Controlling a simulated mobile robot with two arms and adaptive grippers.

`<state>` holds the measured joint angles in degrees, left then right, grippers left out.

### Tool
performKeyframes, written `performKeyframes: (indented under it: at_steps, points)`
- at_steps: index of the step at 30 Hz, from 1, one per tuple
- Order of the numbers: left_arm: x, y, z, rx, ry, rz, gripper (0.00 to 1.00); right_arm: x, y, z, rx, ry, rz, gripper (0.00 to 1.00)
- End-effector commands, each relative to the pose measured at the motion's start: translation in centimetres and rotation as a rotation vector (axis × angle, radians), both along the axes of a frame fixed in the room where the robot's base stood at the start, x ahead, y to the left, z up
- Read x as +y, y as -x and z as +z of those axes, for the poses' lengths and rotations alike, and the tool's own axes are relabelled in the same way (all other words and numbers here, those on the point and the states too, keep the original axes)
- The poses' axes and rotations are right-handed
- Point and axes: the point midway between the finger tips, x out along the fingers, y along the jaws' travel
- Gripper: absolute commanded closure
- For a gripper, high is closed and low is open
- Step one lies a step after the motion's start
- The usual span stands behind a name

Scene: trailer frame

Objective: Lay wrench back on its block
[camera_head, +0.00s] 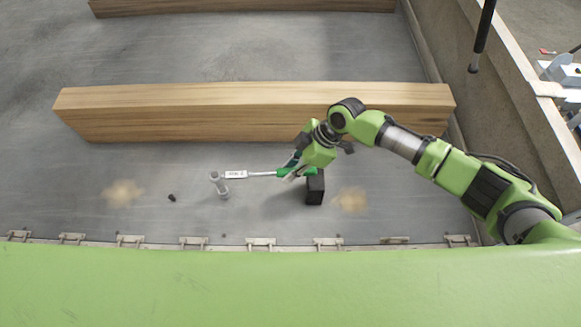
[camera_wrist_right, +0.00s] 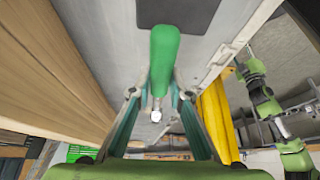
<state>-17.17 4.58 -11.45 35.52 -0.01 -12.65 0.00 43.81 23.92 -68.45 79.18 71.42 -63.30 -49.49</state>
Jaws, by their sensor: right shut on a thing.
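The wrench (camera_head: 262,174) has a green handle, a silver shaft with a white label and a head at its left end. My right gripper (camera_head: 292,169) is shut on its green handle, which also shows between the fingers in the right wrist view (camera_wrist_right: 163,60). In the head view the wrench lies level, pointing left. Its head is at the top of a grey upright bolt-like piece (camera_head: 222,190); I cannot tell if they touch. A black block (camera_head: 315,188) stands on the floor just below the handle's right end in the picture. My left gripper is not in view.
A long wooden beam (camera_head: 250,112) lies behind the wrench, close to my right gripper. A small black piece (camera_head: 172,198) lies on the grey floor (camera_head: 265,215) at left. Metal brackets (camera_head: 260,243) line the near edge. A trailer side wall (camera_head: 520,95) rises at right.

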Motion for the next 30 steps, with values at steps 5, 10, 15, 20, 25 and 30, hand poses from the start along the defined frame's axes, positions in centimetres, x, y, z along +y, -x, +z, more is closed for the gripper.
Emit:
performKeyframes:
  at_steps: [5,10,15,20,25,30]
  points:
    - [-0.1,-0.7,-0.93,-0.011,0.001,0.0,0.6,0.21,-0.13,-0.97,-0.004,-0.006,0.0,1.0]
    - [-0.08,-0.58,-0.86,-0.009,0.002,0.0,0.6,0.21,-0.13,-0.93,-0.004,-0.006,0.0,1.0]
    - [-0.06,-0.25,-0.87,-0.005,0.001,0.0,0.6,0.25,-0.1,-0.91,-0.003,-0.006,0.0,1.0]
    - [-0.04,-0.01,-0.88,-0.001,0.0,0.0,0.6,0.26,-0.06,-0.87,-0.003,-0.006,0.0,1.0]
    - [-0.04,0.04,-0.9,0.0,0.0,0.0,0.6,0.23,-0.06,-0.91,-0.003,-0.005,0.0,0.63]
    - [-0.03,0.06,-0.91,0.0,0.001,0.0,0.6,0.16,-0.02,-1.0,-0.002,-0.003,0.0,0.63]
